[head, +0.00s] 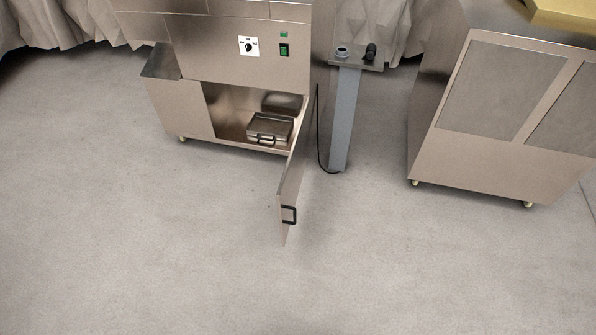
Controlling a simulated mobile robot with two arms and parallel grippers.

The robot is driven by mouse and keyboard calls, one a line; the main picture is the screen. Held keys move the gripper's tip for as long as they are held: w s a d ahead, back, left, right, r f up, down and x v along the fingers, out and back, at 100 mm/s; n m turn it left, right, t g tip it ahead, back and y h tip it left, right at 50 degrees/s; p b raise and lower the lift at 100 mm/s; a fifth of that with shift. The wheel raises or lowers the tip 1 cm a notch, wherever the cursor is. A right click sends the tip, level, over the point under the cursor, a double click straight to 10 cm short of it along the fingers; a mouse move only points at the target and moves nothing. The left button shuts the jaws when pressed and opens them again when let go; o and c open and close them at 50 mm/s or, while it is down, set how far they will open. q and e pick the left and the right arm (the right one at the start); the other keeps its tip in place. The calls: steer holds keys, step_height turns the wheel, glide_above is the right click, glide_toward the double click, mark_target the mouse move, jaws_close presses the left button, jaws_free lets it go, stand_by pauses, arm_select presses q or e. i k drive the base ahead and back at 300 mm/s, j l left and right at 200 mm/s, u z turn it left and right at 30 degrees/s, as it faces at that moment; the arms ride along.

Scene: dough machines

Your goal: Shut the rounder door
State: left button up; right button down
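The rounder (225,45) is a steel cabinet machine at the upper middle of the head view, with a dial and a green switch on its front. Its door (291,180) stands wide open, swung out from the right side of the lower opening and seen nearly edge-on. A black handle (289,215) is on the door near its free edge. Inside the opening sits a metal box (269,129) with a latch or handle on its front. Neither of my grippers shows in this view.
A grey post (344,120) with a small control shelf (356,57) stands right of the door, with a black cable beside it. A large steel cabinet on casters (490,120) stands at the right. The floor in front is clear.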

mark_target(287, 195)
steer(key=i+l+u, duration=0.25)
steer(key=i+l, duration=0.3)
steer(key=i+l+u, duration=0.25)
steer(key=i+l, duration=0.4)
